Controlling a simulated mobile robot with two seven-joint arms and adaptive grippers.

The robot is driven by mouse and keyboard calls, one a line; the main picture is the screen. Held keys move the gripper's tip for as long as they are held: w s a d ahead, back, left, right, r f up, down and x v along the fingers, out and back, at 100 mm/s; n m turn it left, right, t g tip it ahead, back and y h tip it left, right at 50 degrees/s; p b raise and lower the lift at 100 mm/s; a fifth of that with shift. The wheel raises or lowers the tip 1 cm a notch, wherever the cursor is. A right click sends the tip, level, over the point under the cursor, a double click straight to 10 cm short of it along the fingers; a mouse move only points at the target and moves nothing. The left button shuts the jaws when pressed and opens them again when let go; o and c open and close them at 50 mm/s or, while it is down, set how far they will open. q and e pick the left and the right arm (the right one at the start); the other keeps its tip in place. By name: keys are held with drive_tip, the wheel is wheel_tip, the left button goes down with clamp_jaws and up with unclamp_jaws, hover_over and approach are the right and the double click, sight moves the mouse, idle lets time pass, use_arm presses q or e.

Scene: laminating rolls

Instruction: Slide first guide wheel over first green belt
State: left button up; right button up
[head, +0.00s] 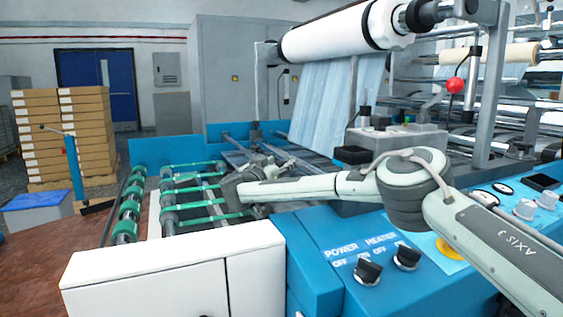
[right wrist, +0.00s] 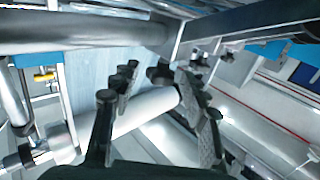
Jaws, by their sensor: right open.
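Several green belts (head: 192,204) run side by side across the rollers at the left of the machine in the head view. Green bands also sit along a rod (head: 129,211) at their left end. I cannot single out the first guide wheel; my right arm covers part of the area beside the belts. My right gripper (head: 268,165) is at the right end of the belts, its fingers small and partly lost against dark machine parts. In the right wrist view its two dark fingers (right wrist: 157,75) are spread with nothing held between them. My left gripper is not in view.
A white roll (head: 325,38) hangs above, with a pale sheet (head: 327,100) running down. A white cabinet (head: 180,272) stands in front of the belts. A blue control panel (head: 345,255) with knobs lies below my right arm. Stacked boxes (head: 65,135) stand far left.

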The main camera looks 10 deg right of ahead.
drive_tip(key=shift+w+d, duration=0.4)
drive_tip(key=shift+w, duration=0.2)
clamp_jaws()
